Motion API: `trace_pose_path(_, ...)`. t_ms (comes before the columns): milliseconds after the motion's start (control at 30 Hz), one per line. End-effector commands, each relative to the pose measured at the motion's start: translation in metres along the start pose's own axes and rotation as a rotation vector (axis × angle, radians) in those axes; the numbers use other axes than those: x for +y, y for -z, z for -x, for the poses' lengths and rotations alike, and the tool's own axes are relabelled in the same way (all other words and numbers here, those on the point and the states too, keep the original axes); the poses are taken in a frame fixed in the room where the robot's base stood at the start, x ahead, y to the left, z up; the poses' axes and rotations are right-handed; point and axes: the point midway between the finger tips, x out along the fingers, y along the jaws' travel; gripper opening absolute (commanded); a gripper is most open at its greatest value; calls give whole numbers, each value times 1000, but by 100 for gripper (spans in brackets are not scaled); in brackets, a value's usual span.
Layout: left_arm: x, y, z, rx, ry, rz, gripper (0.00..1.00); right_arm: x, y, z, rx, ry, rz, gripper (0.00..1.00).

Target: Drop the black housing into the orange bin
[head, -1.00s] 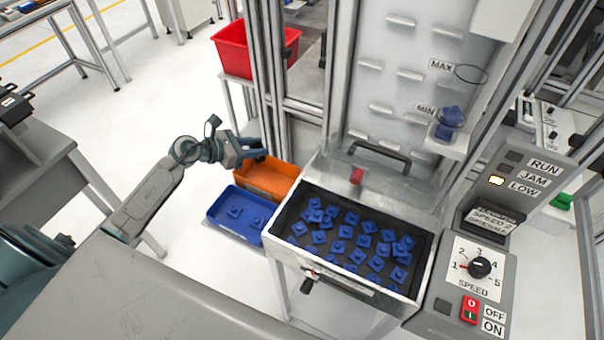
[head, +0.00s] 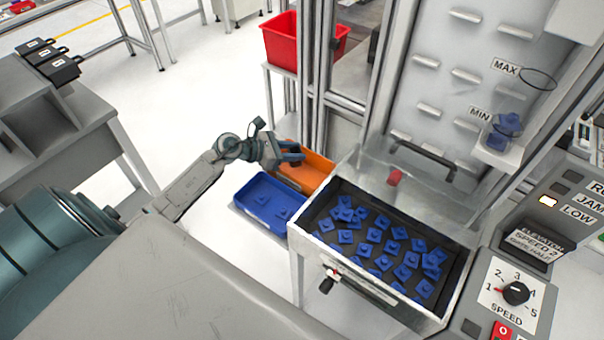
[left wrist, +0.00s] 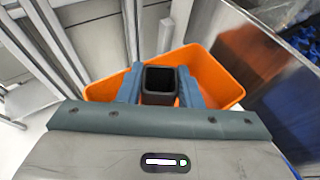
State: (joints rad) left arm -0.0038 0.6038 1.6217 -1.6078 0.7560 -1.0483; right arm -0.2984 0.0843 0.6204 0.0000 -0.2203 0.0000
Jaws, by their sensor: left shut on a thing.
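The black housing (left wrist: 160,80), a square hollow black piece, is between the blue fingers of my left gripper (left wrist: 160,88) in the left wrist view. The left gripper is shut on it. The orange bin (left wrist: 215,75) lies beyond and below the housing, which appears within its outline. In the head view the orange bin (head: 318,172) stands beside the machine, and my left gripper (head: 297,153) is over its back left part. My right gripper is not in view.
A blue bin (head: 262,205) with a few blue parts stands in front of the orange bin. The metal hopper (head: 300,245) with several blue parts is close on the right. A red bin (head: 283,48) and frame posts stand behind. Open floor lies left.

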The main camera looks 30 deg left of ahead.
Motion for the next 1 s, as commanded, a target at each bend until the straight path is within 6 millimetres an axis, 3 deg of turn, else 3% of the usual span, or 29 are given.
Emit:
trace_pose_path(33,0,0,0,0,0,0,10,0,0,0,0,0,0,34)
trace_pose_path(67,0,0,0,0,0,0,34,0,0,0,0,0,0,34)
trace_pose_path(200,0,0,0,0,0,0,57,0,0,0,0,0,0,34)
trace_pose_path(567,0,1,4,1,-1,-1,57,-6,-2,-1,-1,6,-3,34)
trace_pose_path(1000,0,3,59,6,2,-4,57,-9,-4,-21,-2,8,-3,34)
